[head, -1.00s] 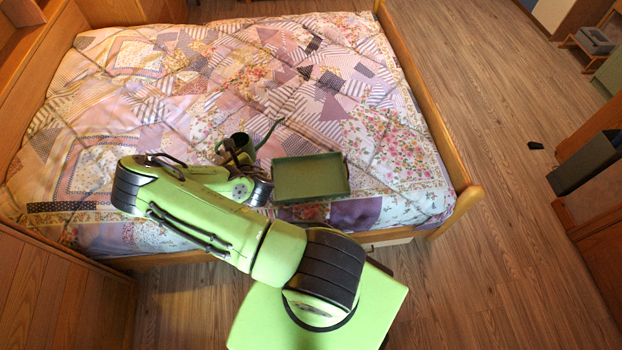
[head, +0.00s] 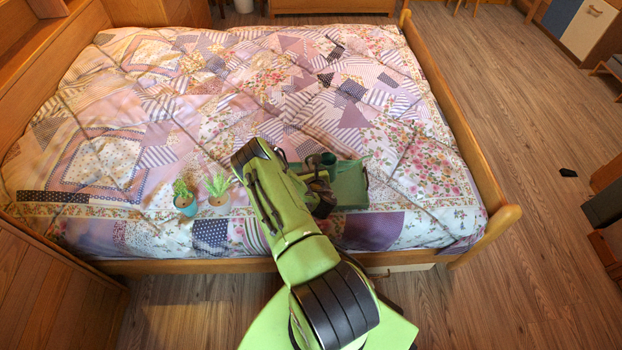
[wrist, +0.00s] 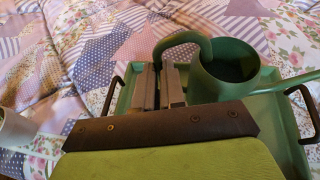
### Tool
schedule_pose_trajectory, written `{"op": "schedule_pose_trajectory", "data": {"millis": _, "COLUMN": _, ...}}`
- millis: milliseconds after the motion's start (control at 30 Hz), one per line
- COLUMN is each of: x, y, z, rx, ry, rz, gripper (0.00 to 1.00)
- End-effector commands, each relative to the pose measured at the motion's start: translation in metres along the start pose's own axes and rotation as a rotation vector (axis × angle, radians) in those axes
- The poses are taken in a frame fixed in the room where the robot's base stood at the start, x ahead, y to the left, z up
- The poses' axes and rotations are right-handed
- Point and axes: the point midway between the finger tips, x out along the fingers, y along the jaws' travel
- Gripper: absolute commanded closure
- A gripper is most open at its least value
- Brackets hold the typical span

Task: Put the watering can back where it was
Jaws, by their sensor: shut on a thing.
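The green watering can (wrist: 224,72) is in the wrist view, with its curved handle towards the fingers and its spout pointing right. My gripper (wrist: 160,84) is shut on the watering can by its handle. The green tray (wrist: 292,122) with dark side handles lies below them; I cannot tell whether the can touches its floor. In the head view, the watering can (head: 328,159) shows partly behind my gripper (head: 318,182), over the tray (head: 351,188) on the bed. My arm hides the left part of the tray.
Two potted plants, one in a blue pot (head: 186,205) and one in a brownish pot (head: 219,199), stand on the bed left of my arm. The quilt (head: 230,110) behind is clear. The wooden footboard (head: 455,140) bounds the bed at right.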

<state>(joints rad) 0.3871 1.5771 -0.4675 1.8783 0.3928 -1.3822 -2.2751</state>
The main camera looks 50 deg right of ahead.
Motion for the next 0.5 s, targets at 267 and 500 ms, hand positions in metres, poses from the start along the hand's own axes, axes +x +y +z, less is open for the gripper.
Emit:
{"op": "schedule_pose_trajectory", "data": {"millis": 267, "x": 0.013, "y": 0.002, "z": -0.030, "rx": -0.001, "ry": -0.001, "rz": 0.000, "gripper": 1.00}}
{"op": "schedule_pose_trajectory", "data": {"millis": 500, "x": 0.014, "y": 0.003, "z": -0.032, "rx": -0.001, "ry": -0.001, "rz": 0.001, "gripper": 1.00}}
